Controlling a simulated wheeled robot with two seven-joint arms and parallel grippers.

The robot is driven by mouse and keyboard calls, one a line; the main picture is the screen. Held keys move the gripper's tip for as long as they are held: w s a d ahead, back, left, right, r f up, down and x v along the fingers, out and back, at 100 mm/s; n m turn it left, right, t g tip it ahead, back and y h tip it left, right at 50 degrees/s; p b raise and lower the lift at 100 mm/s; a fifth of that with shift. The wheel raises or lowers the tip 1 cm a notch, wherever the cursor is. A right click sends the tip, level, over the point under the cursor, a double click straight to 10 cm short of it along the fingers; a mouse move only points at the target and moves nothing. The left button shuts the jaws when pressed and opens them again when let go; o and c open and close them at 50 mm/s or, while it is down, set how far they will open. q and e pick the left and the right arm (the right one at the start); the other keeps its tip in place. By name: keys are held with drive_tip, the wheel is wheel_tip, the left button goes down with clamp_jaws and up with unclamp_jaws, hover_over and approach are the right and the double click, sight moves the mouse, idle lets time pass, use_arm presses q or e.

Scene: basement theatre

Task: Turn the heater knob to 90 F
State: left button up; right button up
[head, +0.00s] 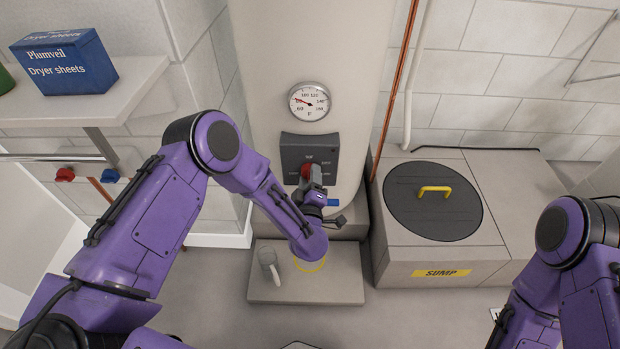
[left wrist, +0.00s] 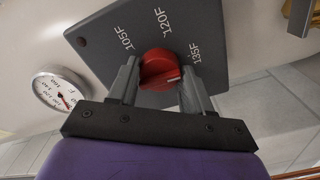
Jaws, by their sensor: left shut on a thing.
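The water heater (head: 305,45) is a pale upright tank at the centre of the head view. A dark grey control panel (head: 296,141) is on its front, below a round gauge (head: 309,101) with a red needle. In the left wrist view the panel (left wrist: 112,58) bears the labels 105F, 120F and 135F. My left gripper (left wrist: 158,84) is shut on the red knob (left wrist: 157,65), one finger on each side. A short pale mark on the knob lies on its right side, near the 135F label. In the head view my left gripper (head: 313,194) partly hides the knob.
A sump box (head: 405,252) with a dark round lid stands right. A shelf (head: 125,90) holding a dryer sheets box (head: 64,62) is at left.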

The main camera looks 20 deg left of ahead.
use_arm(q)
drive_tip(key=shift+a+r+m+b, duration=0.1)
drive_tip(key=shift+m+b, duration=4.35)
drive_tip(key=shift+m, duration=4.4)
drive_tip(key=shift+a+r+m+b, duration=0.1)
drive_tip(key=shift+m+b, duration=4.35)
drive_tip(key=shift+m, duration=4.4)
use_arm(e)
drive_tip(key=s+f+n+g+y, duration=0.1)
drive_tip(key=s+f+n+g, duration=0.1)
drive_tip(key=f, duration=0.6)
drive_tip(key=s+a+f+n+g+y, duration=0.1)
drive_tip(key=s+f+n+g, duration=0.1)
drive_tip(key=f, duration=0.6)
drive_tip(key=shift+s+f+g, duration=0.3)
drive_tip(key=shift+s+f, duration=0.1)
drive_tip(key=shift+s, duration=0.45)
use_arm(q)
drive_tip(key=o, duration=1)
drive_tip(key=shift+o, duration=0.2)
